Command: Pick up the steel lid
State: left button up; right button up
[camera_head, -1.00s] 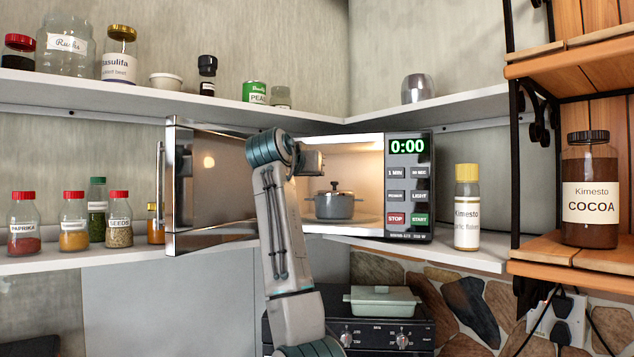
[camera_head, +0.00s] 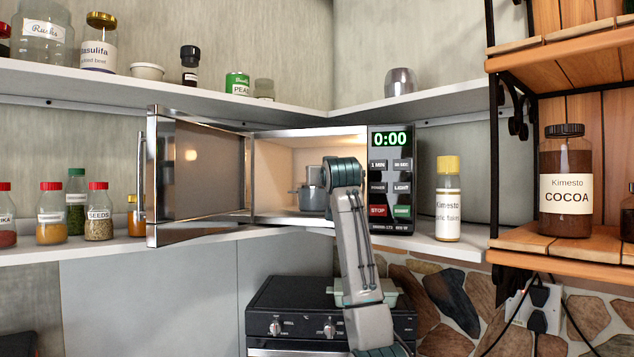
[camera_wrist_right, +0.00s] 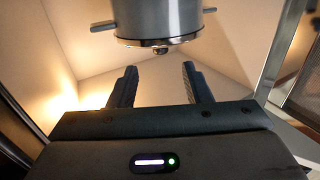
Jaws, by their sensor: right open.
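A grey pot (camera_head: 309,201) stands inside the open microwave (camera_head: 390,225). In the right wrist view the pot (camera_wrist_right: 157,18) appears upside down at the top, with side handles. The steel lid (camera_wrist_right: 140,43) sits on it, seen as a thin shiny rim with a small dark knob (camera_wrist_right: 160,50). My right gripper (camera_wrist_right: 159,67) is open and empty, its fingertips just short of the knob and to either side of it. In the head view my right arm hides most of the gripper and part of the pot and lid. My left gripper is not in view.
The microwave door (camera_head: 195,180) stands open on the left, and the control panel forms the opening's right edge. A yellow-capped jar (camera_head: 448,205) stands right of the microwave. Spice jars (camera_head: 99,215) stand left of the door. A shelf (camera_head: 300,113) runs above; a stove (camera_head: 300,310) is below.

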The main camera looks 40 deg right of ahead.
jog(key=p+x, duration=0.1)
jog(key=x, duration=0.1)
jog(key=p+x, duration=0.3)
jog(key=x, duration=0.1)
jog(key=shift+w+d+r+p, duration=0.15)
jog(key=shift+w+r+p, duration=0.15)
jog(key=shift+r+p, duration=0.1)
jog(key=shift+w+d+f, duration=0.2)
jog(key=shift+w, duration=0.05)
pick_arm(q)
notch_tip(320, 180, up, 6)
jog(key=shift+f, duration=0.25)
pick_arm(e)
jog(key=shift+a, duration=0.1)
jog(key=shift+c, duration=0.4)
jog(key=shift+s+r, duration=0.1)
grip_shut()
